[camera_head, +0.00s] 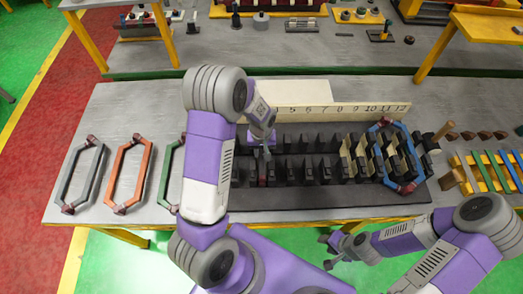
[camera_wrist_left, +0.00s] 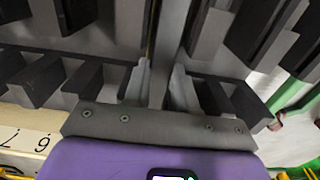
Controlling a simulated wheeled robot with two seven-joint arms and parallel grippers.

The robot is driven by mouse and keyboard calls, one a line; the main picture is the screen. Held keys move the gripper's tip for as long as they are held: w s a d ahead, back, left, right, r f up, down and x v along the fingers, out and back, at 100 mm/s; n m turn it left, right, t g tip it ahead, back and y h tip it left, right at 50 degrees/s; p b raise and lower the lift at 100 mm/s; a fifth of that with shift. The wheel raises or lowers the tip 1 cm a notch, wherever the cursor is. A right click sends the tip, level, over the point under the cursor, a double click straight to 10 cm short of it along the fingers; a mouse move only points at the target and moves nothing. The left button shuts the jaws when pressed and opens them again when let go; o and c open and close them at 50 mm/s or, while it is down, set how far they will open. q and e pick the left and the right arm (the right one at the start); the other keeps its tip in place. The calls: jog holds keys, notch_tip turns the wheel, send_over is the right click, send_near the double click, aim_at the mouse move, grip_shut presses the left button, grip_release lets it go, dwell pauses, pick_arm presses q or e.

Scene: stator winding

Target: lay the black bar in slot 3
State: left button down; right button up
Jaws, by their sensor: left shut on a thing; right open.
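The stator block (camera_head: 330,203) lies on the table with rows of dark teeth and slots between them. My left gripper (camera_head: 264,152) is low over its left part, near the teeth. In the left wrist view its two fingers (camera_wrist_left: 160,85) are shut on a narrow dark grey-black bar (camera_wrist_left: 165,40) that lines up with a gap between teeth. How deep the bar sits is not clear. The number strip (camera_head: 340,109) shows 5 to 12; the lower numbers, 3 among them, are hidden behind my left arm. My right gripper (camera_head: 341,246) is open and empty in front of the table.
Grey (camera_head: 82,176), orange (camera_head: 130,174) and green (camera_head: 170,172) coil frames lie at the left, the green partly covered by my arm. A blue coil (camera_head: 413,152) sits in the block's right slots.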

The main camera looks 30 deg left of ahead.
aim_at(262, 153)
pick_arm(q)
jog(key=shift+f+b, duration=0.45)
dwell(0.4)
jog(key=c, duration=0.8)
grip_release()
jog(key=shift+r, duration=0.15)
jog(key=shift+r+p, duration=0.55)
jog(key=shift+r, duration=0.1)
jog(key=shift+r, duration=0.1)
notch_tip(262, 153, up, 7)
jog(key=p, duration=0.5)
jog(key=shift+r, duration=0.2)
